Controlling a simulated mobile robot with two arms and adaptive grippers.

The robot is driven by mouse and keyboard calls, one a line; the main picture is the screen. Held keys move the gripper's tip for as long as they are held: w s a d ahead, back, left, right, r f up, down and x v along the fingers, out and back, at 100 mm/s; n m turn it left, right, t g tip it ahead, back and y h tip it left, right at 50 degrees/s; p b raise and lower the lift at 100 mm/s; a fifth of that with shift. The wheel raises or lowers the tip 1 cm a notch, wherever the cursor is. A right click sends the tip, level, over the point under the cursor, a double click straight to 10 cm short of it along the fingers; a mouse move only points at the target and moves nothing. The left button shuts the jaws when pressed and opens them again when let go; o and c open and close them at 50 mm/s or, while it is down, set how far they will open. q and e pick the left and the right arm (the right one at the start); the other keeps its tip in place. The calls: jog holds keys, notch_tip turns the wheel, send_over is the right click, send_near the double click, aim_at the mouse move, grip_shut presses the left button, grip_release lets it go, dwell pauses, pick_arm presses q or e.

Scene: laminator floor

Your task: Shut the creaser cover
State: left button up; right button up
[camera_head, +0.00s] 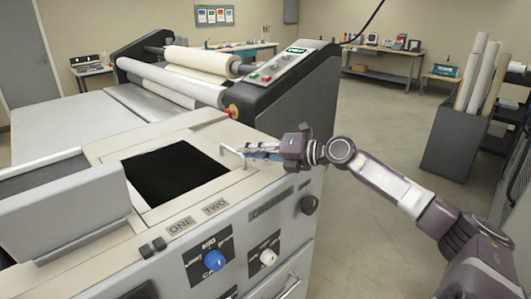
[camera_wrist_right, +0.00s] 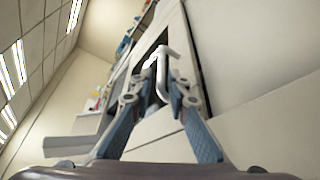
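The creaser (camera_head: 270,203) is the light grey machine in front of me, with its name on the front panel. Its top has a black rectangular opening (camera_head: 172,172), which shows uncovered. A pale panel that looks like the cover (camera_head: 237,175) lies right of the opening and carries a white bent handle (camera_head: 231,149). My right gripper (camera_head: 258,153) reaches in from the right at the handle. In the right wrist view the handle (camera_wrist_right: 161,68) stands between the spread fingers (camera_wrist_right: 160,98), with gaps visible beside it. My left gripper is out of view.
A laminator with rolls (camera_head: 200,62) and a dark control console (camera_head: 285,75) stands behind the creaser. A raised grey box (camera_head: 65,210) is at left. A bin of tubes (camera_head: 458,135) stands at right. The floor between is clear.

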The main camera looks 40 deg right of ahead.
jog(key=shift+v, duration=2.8)
